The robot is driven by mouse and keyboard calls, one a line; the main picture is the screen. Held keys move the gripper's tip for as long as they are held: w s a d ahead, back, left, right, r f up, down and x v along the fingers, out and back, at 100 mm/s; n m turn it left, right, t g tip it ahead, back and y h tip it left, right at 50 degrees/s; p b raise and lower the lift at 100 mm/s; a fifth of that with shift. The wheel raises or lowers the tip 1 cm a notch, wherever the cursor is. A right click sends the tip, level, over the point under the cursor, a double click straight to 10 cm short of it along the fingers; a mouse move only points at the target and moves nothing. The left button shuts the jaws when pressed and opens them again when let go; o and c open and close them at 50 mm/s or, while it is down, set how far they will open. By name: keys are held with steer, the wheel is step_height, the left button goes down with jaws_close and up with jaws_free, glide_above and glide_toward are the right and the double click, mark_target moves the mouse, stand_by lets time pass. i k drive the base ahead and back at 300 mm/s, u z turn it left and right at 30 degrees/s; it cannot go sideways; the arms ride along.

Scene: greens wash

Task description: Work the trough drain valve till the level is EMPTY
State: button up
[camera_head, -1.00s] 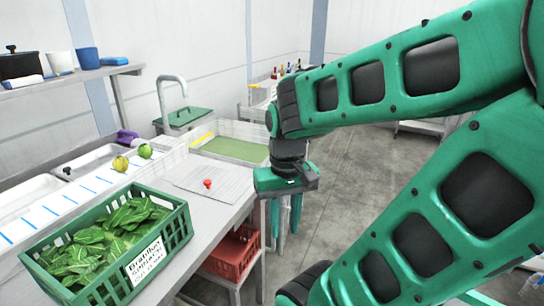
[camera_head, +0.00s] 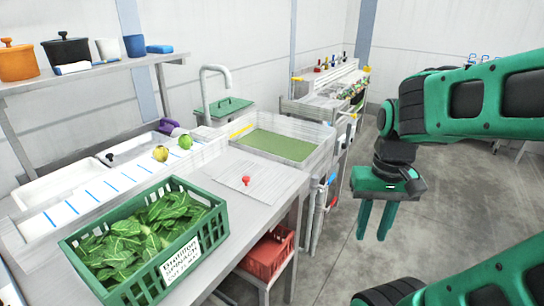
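The trough (camera_head: 283,165) is a pale, clear-walled basin holding green water, set at the far end of the metal counter. On its right side, below the rim, are pipes (camera_head: 318,222) with a small blue fitting (camera_head: 331,178) and a red fitting (camera_head: 334,201). I cannot tell which of these is the drain valve, or read a level mark. My gripper (camera_head: 374,236) hangs fingers down over the floor, right of the trough and the pipes. Its two green fingers are apart with nothing between them.
A green crate of spinach (camera_head: 207,243) stands at the counter's front. A red knob (camera_head: 246,180) sits on a white board behind it. A red crate (camera_head: 268,257) is under the counter. A second bench (camera_head: 325,82) with bottles stands behind. Floor (camera_head: 440,200) is clear on the right.

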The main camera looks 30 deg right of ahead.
mark_target(335, 199)
steer(key=z, duration=2.25)
steer(key=i, duration=1.25)
steer(key=u, duration=1.9)
